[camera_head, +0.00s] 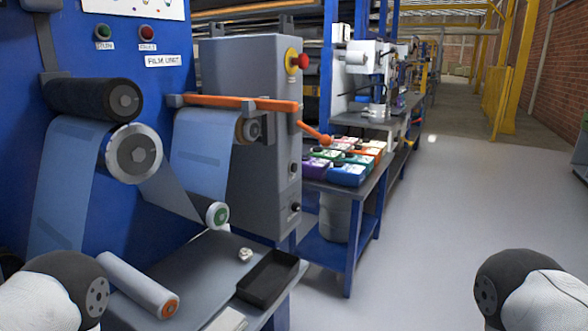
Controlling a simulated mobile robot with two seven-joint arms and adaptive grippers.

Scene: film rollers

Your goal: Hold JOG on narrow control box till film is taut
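Blue film (68,185) runs down from a black roller (95,99) beside a large grey-ended roller (134,153). Another film sheet (200,150) hangs from the orange bar, and a darker stretch slants to a small green-ended roller (217,214). I cannot tell how tight the film is. A tall narrow grey box (270,140) stands right of the film, with a red knob on a yellow base (297,61) and small dark controls (294,208) on its side. No JOG label is readable. My arm links show in both lower corners; neither gripper is in view.
The blue panel (150,95) has green and red buttons and a FILM UNIT label. A low table below carries a white roll (140,285) and a black tray (268,278). An orange lever (315,134) juts toward a blue bench with coloured boxes (347,173).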

